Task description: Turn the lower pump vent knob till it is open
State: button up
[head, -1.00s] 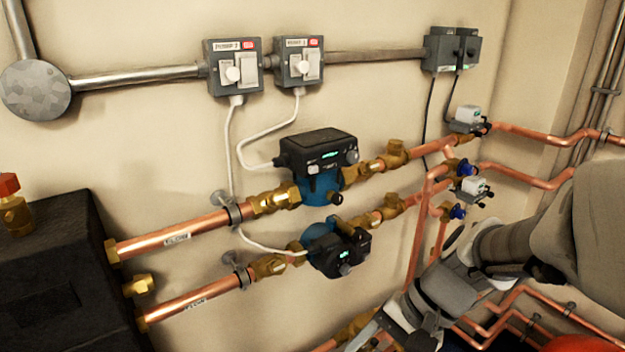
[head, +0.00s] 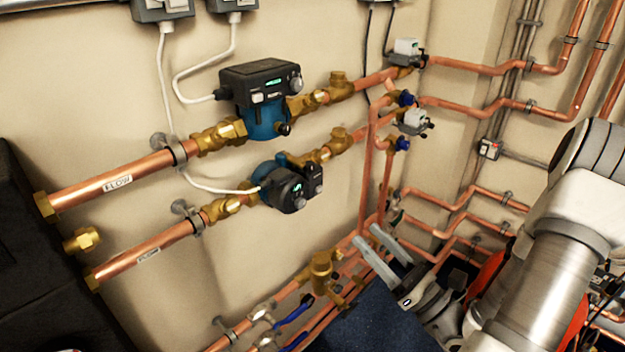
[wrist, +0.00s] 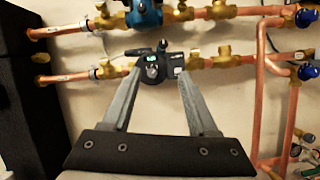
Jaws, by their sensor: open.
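The lower pump (head: 285,185) has a dark, rounded face and a blue body, and sits in the lower copper pipe run on the wall. It also shows in the wrist view (wrist: 152,68), with a lit green display. A small black knob-like part (wrist: 162,46) stands up at its top there; I cannot tell surely that it is the vent knob, nor its setting. My gripper (head: 365,234) is open and empty, below and right of the pump, apart from it. In the wrist view the fingertips (wrist: 158,74) frame the pump, which lies beyond them.
The upper pump (head: 260,95) sits above, with a black box on its blue body. Copper pipes and blue-handled valves (head: 403,144) stand to the right. Lower pipes with a brass fitting (head: 320,268) run below the pump. A black unit (head: 30,270) is at left.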

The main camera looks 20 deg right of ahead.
jog(key=b, duration=0.5)
send_near(312, 170)
jog(key=shift+m+h, duration=0.3)
jog(key=shift+h, duration=0.1)
jog(key=b+x, duration=0.1)
jog(key=x, duration=0.7)
jog(key=shift+a+r, duration=0.2)
jog(key=shift+a, duration=0.05)
grip_shut()
